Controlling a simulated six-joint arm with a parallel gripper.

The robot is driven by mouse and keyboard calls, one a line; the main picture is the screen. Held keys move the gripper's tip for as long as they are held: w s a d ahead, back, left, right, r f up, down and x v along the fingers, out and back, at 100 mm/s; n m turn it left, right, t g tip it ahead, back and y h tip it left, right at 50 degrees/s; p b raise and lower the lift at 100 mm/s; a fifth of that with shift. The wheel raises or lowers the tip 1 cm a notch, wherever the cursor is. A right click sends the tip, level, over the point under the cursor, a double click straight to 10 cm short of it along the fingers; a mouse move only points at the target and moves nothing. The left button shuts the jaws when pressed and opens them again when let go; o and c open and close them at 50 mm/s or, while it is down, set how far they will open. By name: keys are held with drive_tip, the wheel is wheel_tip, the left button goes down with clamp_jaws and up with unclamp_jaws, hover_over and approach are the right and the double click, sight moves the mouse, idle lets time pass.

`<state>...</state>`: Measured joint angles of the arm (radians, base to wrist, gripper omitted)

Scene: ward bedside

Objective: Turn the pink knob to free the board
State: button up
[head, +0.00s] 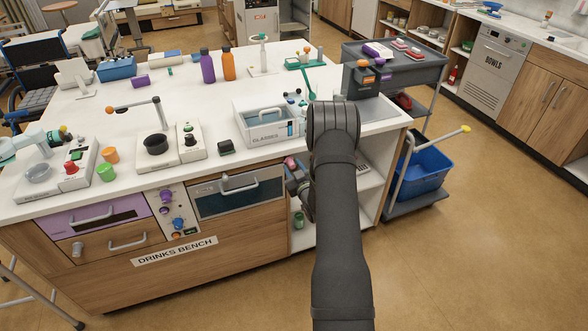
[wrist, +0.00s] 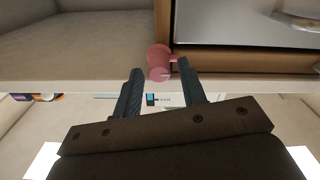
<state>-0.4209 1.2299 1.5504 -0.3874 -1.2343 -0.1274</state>
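The pink knob (wrist: 158,55) shows in the wrist view as a rounded pink piece at the edge of the wood panel, with a small stub to its right. In the head view the knob (head: 290,161) is a small pink spot on the bench front, beside my gripper. My gripper (wrist: 160,66) is open, its two dark fingers apart, one tip on each side of the knob's lower part. I cannot tell whether either finger touches it. In the head view my arm and wrist partly hide my gripper (head: 295,180). I cannot tell which piece is the board.
The oven-like door (head: 238,193) is left of my gripper in the head view. An open shelf bay (head: 303,240) lies below it. The glasses tray (head: 262,135) stands on the bench top above. A trolley (head: 425,70) with a blue bin (head: 425,168) stands to the right.

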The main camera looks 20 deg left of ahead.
clamp_jaws()
drive_tip(key=shift+m, duration=0.4)
drive_tip(key=m, duration=0.8)
drive_tip(key=shift+d, duration=0.1)
drive_tip(key=m, duration=0.5)
drive_tip(key=shift+w+f, duration=0.1)
drive_tip(key=shift+m, duration=2)
